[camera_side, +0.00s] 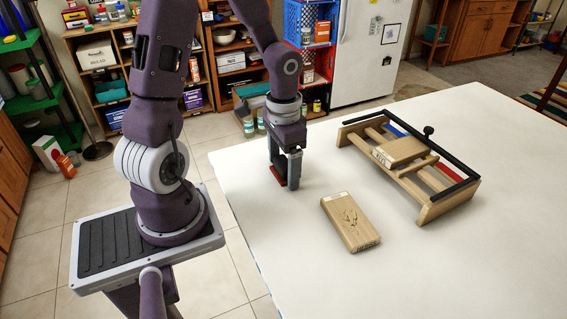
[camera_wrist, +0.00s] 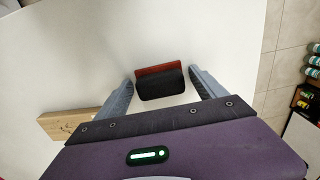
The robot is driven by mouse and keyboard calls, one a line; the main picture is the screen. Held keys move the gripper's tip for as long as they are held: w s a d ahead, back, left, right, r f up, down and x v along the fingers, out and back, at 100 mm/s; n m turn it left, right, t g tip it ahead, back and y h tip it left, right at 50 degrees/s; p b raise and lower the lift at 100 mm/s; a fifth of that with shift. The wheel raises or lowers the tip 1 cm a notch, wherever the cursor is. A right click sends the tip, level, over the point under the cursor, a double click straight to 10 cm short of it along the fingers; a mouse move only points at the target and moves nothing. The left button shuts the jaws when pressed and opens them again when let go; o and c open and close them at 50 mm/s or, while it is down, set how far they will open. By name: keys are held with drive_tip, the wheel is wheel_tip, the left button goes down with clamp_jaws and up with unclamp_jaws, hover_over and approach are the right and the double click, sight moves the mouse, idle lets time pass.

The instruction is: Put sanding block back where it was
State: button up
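A small block, black with a red side, which looks like the sanding block (camera_side: 277,175), is on the white table at its left part, low beside my gripper's fingers. In the wrist view the same block (camera_wrist: 160,84) lies between the two fingers, with a narrow gap on each side. My gripper (camera_side: 286,180) points straight down over it, fingers near the table. In the wrist view my gripper (camera_wrist: 160,78) is open, its fingers apart around the block. Part of the block is hidden by a finger in the side view.
A light wooden block with a dark drawing (camera_side: 350,222) lies flat on the table; its edge shows in the wrist view (camera_wrist: 70,124). A wooden rack with black rails (camera_side: 440,207) stands at the right, holding a wooden block (camera_side: 400,151) and blue and red pieces. The front table is bare.

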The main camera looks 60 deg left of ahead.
sight(284, 164)
drive_tip(key=shift+r, duration=0.1)
wheel_tip(284, 164, up, 12)
drive_tip(key=r, duration=0.1)
drive_tip(key=s+d+r+t, duration=0.5)
drive_tip(key=s+d, duration=0.5)
drive_tip(key=shift+s+d+r+t, duration=0.2)
drive_tip(key=shift+d+r+t, duration=0.1)
drive_tip(key=shift+d, duration=0.1)
idle(0.8)
